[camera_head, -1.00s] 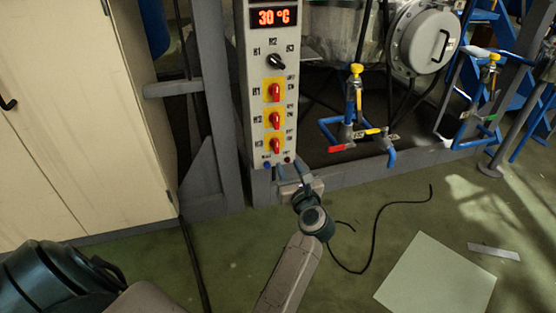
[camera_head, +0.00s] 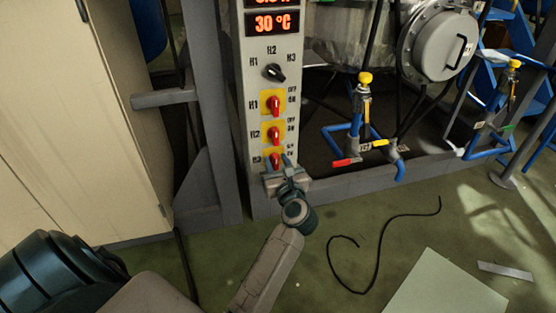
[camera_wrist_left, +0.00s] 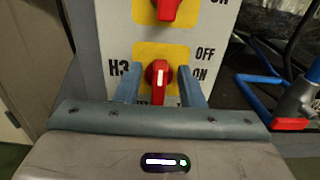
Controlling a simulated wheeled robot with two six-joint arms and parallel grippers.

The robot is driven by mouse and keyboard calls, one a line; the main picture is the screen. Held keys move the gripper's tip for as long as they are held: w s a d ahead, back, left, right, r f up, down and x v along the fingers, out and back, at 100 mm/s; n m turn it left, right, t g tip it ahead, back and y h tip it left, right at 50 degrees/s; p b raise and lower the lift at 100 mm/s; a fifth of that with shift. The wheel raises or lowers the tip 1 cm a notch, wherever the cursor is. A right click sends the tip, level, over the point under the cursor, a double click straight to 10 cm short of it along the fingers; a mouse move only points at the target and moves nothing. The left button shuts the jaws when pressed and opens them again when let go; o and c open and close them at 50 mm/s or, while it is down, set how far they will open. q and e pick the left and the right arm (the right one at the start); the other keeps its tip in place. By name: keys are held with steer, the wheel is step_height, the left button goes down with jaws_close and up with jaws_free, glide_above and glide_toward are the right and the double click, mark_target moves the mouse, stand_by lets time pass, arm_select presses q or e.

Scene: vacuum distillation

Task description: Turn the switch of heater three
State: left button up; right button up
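The heater three switch is a red knob (camera_wrist_left: 157,78) on a yellow square, labelled H3 with OFF and ON beside it. Its white mark stands upright, between the OFF and ON labels' side and the H3 label. In the head view the H3 switch (camera_head: 275,158) is the lowest red knob on the panel (camera_head: 249,110), partly hidden by my gripper. My left gripper (camera_wrist_left: 160,85) is open, with one blue finger on each side of the knob. It also shows in the head view (camera_head: 277,165). Whether the fingers touch the knob is unclear. My right gripper is not in view.
The H2 switch (camera_head: 274,134) and H1 switch (camera_head: 274,105) sit above on the same panel. A black selector knob (camera_head: 274,72) and a 30 °C display (camera_head: 273,23) are higher. Blue pipes with a yellow-topped valve (camera_head: 364,80) stand to the right. A black cable (camera_head: 378,250) lies on the floor.

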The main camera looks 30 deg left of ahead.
arm_select(q)
jaws_close()
